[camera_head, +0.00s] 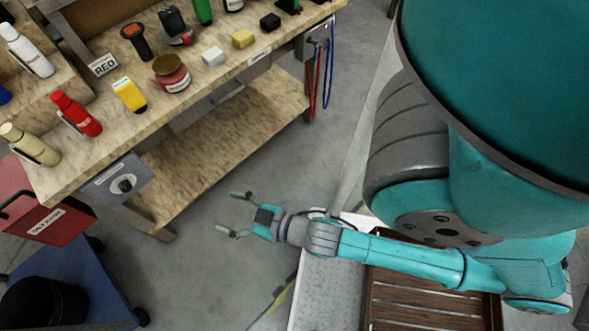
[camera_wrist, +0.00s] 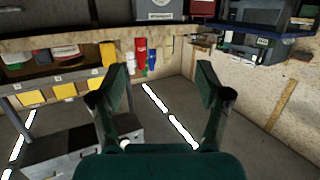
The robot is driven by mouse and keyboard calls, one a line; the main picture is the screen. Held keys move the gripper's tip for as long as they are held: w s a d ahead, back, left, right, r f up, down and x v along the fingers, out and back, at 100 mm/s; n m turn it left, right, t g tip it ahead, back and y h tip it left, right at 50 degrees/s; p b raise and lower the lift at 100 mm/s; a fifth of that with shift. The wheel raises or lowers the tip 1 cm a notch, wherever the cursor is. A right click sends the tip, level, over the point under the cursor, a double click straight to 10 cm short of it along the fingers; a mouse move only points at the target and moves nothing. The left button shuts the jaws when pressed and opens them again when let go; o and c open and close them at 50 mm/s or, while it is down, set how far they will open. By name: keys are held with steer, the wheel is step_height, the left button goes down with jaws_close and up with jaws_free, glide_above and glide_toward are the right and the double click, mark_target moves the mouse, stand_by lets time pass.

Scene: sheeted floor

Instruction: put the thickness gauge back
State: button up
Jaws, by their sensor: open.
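My gripper (camera_head: 238,214) is open and empty, held out over the grey floor in front of the workbench (camera_head: 220,130). In the wrist view its two fingers (camera_wrist: 161,76) are spread with nothing between them. I cannot tell for sure which object is the thickness gauge. A black handheld device with an orange face (camera_head: 135,40) and a yellow device with a dark end (camera_head: 130,95) lie on the bench top. Both are well apart from my gripper, up and to the left.
The floor around my gripper is clear.

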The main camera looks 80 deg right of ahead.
steer(key=s+a+r+y, duration=0.1)
steer(key=s+r, duration=0.1)
steer(key=s, duration=0.5)
steer(key=s+a+r+n+y, duration=0.1)
steer(key=s+a+r, duration=0.1)
steer(key=s, duration=0.6)
steer(key=shift+s+a+r+g, duration=0.15)
steer(key=shift+s+r+g, duration=0.15)
steer(key=shift+r, duration=0.4)
stand_by(0.7)
